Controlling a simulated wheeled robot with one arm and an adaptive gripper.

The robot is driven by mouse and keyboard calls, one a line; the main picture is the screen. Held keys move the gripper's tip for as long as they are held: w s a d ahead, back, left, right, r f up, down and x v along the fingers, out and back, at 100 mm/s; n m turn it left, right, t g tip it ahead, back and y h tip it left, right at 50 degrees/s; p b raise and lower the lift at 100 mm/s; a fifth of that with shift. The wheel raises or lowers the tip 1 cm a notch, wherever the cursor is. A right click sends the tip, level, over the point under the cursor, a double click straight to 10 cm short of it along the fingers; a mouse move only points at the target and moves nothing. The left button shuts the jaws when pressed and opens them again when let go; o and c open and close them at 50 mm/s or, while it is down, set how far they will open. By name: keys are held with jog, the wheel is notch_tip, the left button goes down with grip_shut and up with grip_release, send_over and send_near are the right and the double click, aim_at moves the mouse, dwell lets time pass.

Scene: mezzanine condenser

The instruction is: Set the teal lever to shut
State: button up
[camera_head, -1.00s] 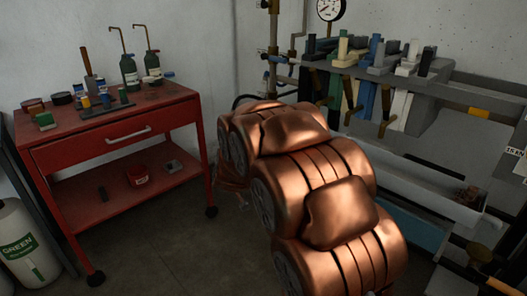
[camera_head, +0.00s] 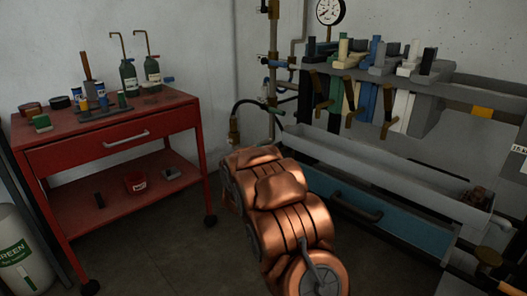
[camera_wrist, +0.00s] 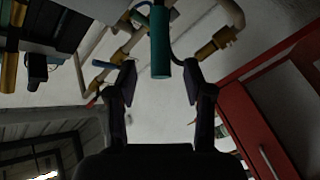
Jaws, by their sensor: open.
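The teal lever (camera_wrist: 160,45) shows in the wrist view as a rounded teal bar, its free end pointing down in the picture. My gripper (camera_wrist: 160,78) is open, with one dark finger on each side of the picture line below the lever's end. The lever's end lies at or just beyond the fingertips, and no contact shows. The lever's far end runs out of the top of the frame. In the head view my copper arm fills the middle and my gripper is hidden; I cannot clearly tell the lever there.
Brass-coloured pipework (camera_wrist: 215,45) and a blue handle (camera_wrist: 105,64) flank the lever. A red tool cart (camera_head: 112,135) stands at left. A rack of coloured handles (camera_head: 385,70) hangs on the right over a grey trough (camera_head: 390,170). Open floor lies between cart and arm.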

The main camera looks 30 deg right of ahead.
jog(key=shift+b+x, duration=0.35)
jog(key=shift+x, duration=2.75)
jog(key=shift+f, duration=0.1)
grip_shut()
